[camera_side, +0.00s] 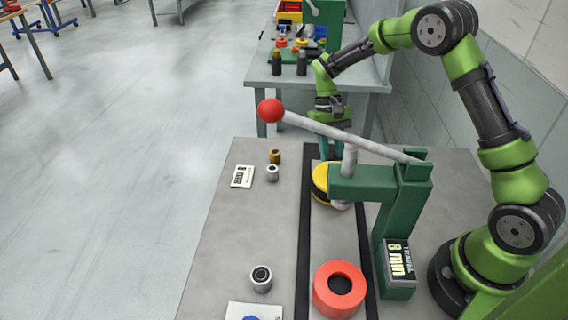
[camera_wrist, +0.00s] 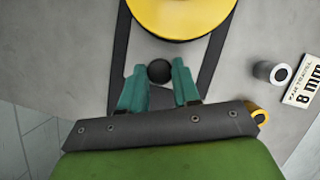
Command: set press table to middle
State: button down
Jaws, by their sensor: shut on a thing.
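The green press (camera_side: 362,184) stands at the table's right side, with a pale lever ending in a red ball (camera_side: 270,111). A round yellow-topped piece (camera_side: 320,180) sits on the dark-edged track below the press arm, partly hidden by it. It also shows at the top of the wrist view (camera_wrist: 180,15). My gripper (camera_side: 330,152) points down behind the lever, at the far end of the track. In the wrist view my teal fingers (camera_wrist: 160,82) are on either side of a dark round knob (camera_wrist: 159,71), shut on it, just short of the yellow piece.
A red ring (camera_side: 339,289) sits on the near track. Grey cylinders (camera_side: 261,279) (camera_side: 272,173), a brass cylinder (camera_side: 275,156) and a printed card (camera_side: 242,176) lie left of the track. The lever crosses in front of my gripper. Another bench (camera_side: 262,77) stands behind.

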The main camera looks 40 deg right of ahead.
jog(key=c, duration=0.8)
grip_release()
jog(key=shift+r, duration=0.1)
jog(key=v, duration=1.6)
jog(key=shift+w+d+r, duration=0.15)
jog(key=shift+w+r, duration=0.1)
jog(key=shift+r, duration=0.05)
